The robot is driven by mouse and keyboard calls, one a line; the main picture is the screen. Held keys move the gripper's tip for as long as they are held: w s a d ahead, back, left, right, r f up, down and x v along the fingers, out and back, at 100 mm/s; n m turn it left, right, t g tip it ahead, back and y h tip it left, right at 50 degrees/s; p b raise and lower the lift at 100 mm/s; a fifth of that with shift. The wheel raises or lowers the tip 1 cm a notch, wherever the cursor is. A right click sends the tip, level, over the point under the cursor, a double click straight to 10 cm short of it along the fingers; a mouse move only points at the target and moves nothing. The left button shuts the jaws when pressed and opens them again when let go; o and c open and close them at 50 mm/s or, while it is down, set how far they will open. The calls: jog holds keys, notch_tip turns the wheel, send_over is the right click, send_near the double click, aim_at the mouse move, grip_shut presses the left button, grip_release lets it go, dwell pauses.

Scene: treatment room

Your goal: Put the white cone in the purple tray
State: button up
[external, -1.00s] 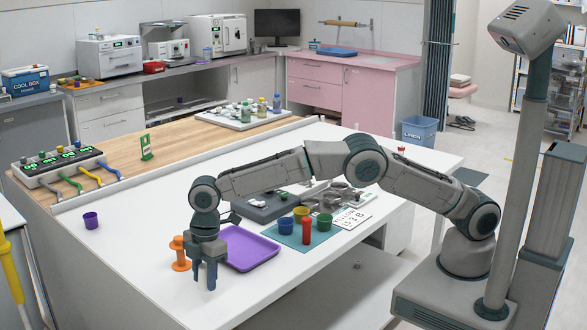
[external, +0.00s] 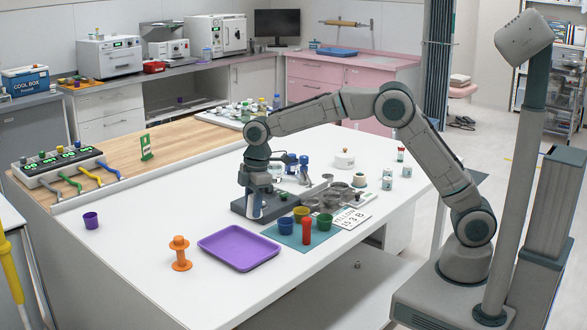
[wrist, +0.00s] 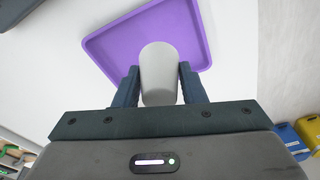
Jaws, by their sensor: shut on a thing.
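My gripper (external: 254,214) is shut on the white cone (wrist: 158,70), which stands out between the two fingers in the wrist view. In the external view the cone is mostly hidden by my fingers. The purple tray (external: 222,258) lies flat and empty on the white table. The gripper is behind the tray in the external view, in front of the left end of a dark grey unit. In the wrist view the tray (wrist: 112,42) shows behind the cone, and their outlines overlap. The gap between them is hard to judge.
An orange spool-shaped piece (external: 180,255) stands left of the tray. Blue, yellow and green cups and a red cylinder (external: 306,231) stand on a teal mat (external: 290,240) to its right. A purple cup (external: 91,220) is far left. The white table is clear in front.

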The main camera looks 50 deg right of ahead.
jog(key=d+m, duration=0.2)
jog(key=d, duration=0.6)
jog(key=p, duration=0.2)
send_over(243, 255)
jog(key=f, duration=0.7)
jog(key=shift+s+d, duration=0.1)
jog(key=shift+d, duration=0.15)
jog(key=shift+f, duration=1.95)
jog(key=shift+f, duration=0.1)
jog(key=o, duration=0.9)
jog(key=shift+o, duration=0.2)
